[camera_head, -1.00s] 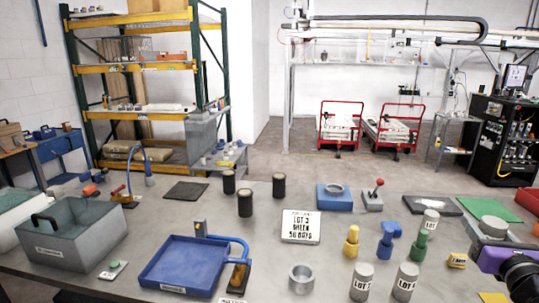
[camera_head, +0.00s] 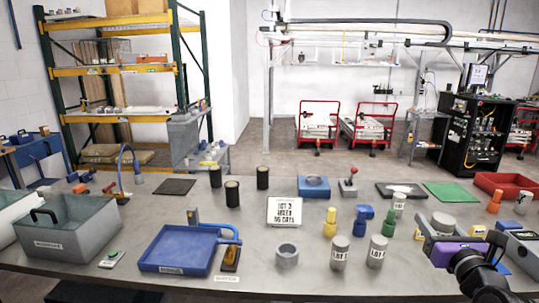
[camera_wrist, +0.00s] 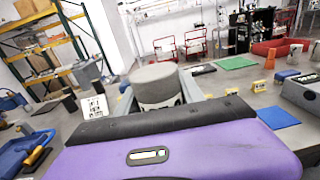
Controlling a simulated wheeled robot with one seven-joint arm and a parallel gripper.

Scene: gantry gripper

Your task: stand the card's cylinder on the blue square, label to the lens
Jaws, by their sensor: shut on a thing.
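My gripper (camera_head: 440,238) is shut on a grey-topped cylinder (camera_head: 443,222) at the right of the table. In the wrist view the cylinder (camera_wrist: 158,80) sits between the fingers, round top up; its label cannot be read. The white card (camera_head: 285,212) stands mid-table, with "LOT 3" on its top line and smaller lines hard to read. The blue square (camera_wrist: 277,118) lies flat to the right of my gripper in the wrist view; in the head view my wrist mostly hides it. Which device carries the lens I cannot tell.
Labelled grey cylinders (camera_head: 340,252) (camera_head: 376,250) stand left of my gripper, near yellow and blue pieces (camera_head: 330,222) (camera_head: 388,223). Numbered yellow blocks (camera_wrist: 259,86) and a grey box (camera_wrist: 302,92) stand to the right. A green mat (camera_head: 450,192) and red tray (camera_head: 503,185) lie behind.

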